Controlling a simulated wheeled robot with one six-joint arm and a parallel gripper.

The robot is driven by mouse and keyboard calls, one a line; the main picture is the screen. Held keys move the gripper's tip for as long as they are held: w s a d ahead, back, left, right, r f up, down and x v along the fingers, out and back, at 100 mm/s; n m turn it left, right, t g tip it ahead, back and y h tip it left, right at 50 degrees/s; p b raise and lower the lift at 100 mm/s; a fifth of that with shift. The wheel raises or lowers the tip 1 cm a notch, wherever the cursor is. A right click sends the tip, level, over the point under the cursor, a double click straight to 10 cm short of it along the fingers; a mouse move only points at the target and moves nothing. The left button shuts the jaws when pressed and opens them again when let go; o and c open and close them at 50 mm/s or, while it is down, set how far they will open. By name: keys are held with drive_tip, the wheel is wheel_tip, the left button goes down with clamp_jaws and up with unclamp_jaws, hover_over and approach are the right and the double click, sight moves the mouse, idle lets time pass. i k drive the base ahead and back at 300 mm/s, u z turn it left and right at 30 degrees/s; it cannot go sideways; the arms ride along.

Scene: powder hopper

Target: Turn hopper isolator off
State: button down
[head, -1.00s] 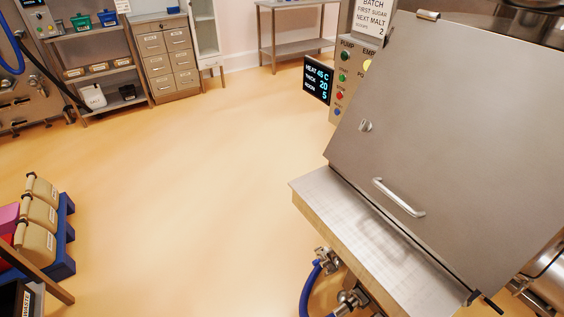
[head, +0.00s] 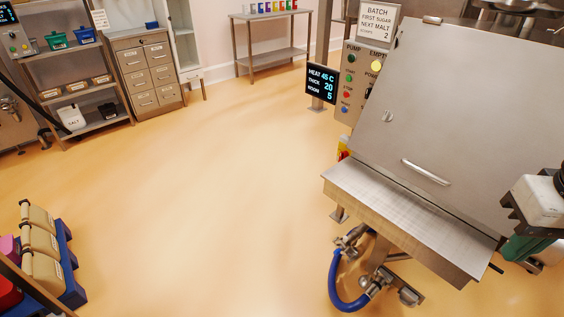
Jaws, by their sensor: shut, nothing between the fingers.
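The hopper (head: 440,100) stands at the right, its sloping steel lid down, with a bar handle and a small latch. A small red and yellow switch (head: 344,148), which looks like the isolator, sits low behind the lid's left edge. It is partly hidden, and its knob position cannot be told. My gripper (head: 522,246), white and dark with green at its end, is at the right edge, in front of the hopper's right side. It is shut and empty, well apart from the red and yellow switch.
A control panel (head: 356,85) with buttons and a dark display (head: 322,85) stands left of the lid. A steel ledge (head: 410,215) juts out in front, with a blue hose (head: 335,285) below. Blue-based bins (head: 68,265) stand at lower left. The middle floor is clear.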

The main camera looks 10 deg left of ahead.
sight(344, 154)
drive_tip(key=u, duration=1.6)
drive_tip(key=i, duration=3.1)
drive_tip(key=z, duration=1.9)
